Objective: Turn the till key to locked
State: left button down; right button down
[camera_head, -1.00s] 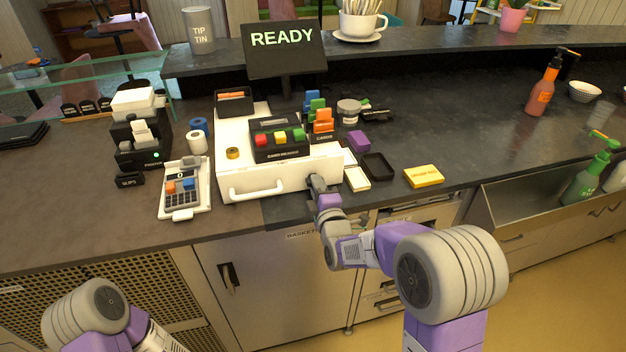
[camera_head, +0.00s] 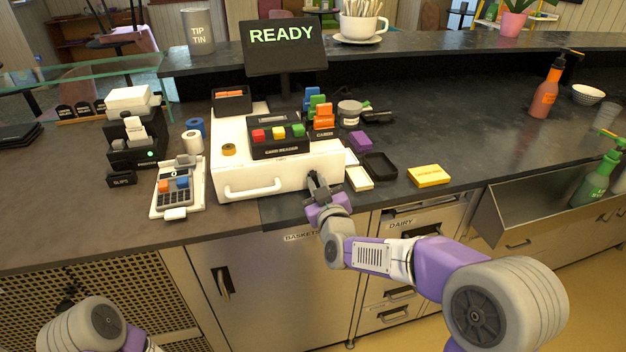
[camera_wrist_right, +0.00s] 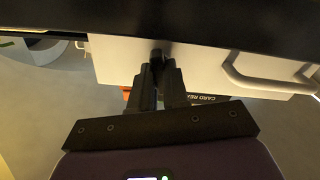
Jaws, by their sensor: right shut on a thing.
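The white till (camera_head: 225,165) stands on the dark counter, with a drawer front and a white handle (camera_head: 252,187) facing me. My right gripper (camera_head: 315,180) is at the right end of the drawer front. In the right wrist view its two dark fingers (camera_wrist_right: 160,75) are shut on a small dark thing at the till's face, which looks like the till key (camera_wrist_right: 158,54). The fingers hide most of it, so I cannot tell its angle. My left gripper is out of view; only part of my left arm shows at the lower left.
A keypad (camera_head: 178,190) lies to the left. A black tray (camera_head: 380,166), a pale pad (camera_head: 359,178) and a yellow box (camera_head: 428,176) lie to the right. The READY screen (camera_head: 284,45) stands behind.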

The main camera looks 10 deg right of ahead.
jog(key=m, duration=0.2)
jog(key=shift+m, duration=0.3)
jog(key=c, duration=1.3)
grip_release()
jog(key=shift+s, duration=0.1)
jog(key=shift+s+d, duration=0.1)
jog(key=shift+s, duration=2.8)
